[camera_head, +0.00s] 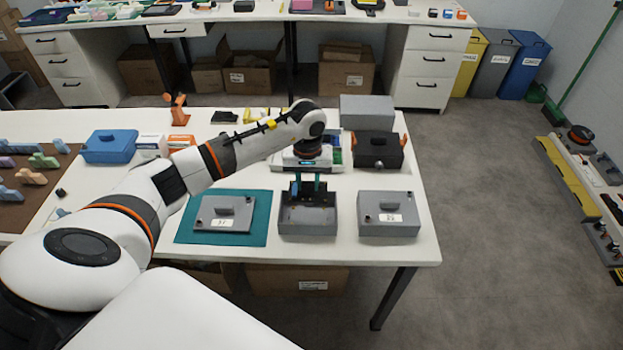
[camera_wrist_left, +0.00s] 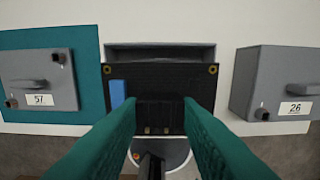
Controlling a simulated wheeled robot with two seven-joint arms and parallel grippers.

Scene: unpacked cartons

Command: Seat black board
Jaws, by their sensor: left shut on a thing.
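My left gripper (camera_head: 307,188) is shut on the black board (camera_head: 322,198), with its teal fingers on a dark raised part of the board. In the left wrist view the board (camera_wrist_left: 195,78) lies between and beyond the fingertips (camera_wrist_left: 158,104), with a blue part at its left and gold-ringed corner holes. The open grey box (camera_head: 308,226) is directly below the gripper; its wall also shows behind the board in the wrist view (camera_wrist_left: 160,54). The board overlaps the box opening; I cannot tell whether it touches the floor inside. My right gripper is out of view.
A grey lid marked 57 (camera_head: 236,221) lies on a teal mat (camera_head: 262,205) left of the box. A closed grey box marked 26 (camera_head: 372,203) stands to the right. Behind are a black case (camera_head: 377,146) and a grey block (camera_head: 367,110); a blue box (camera_head: 109,148) is farther left.

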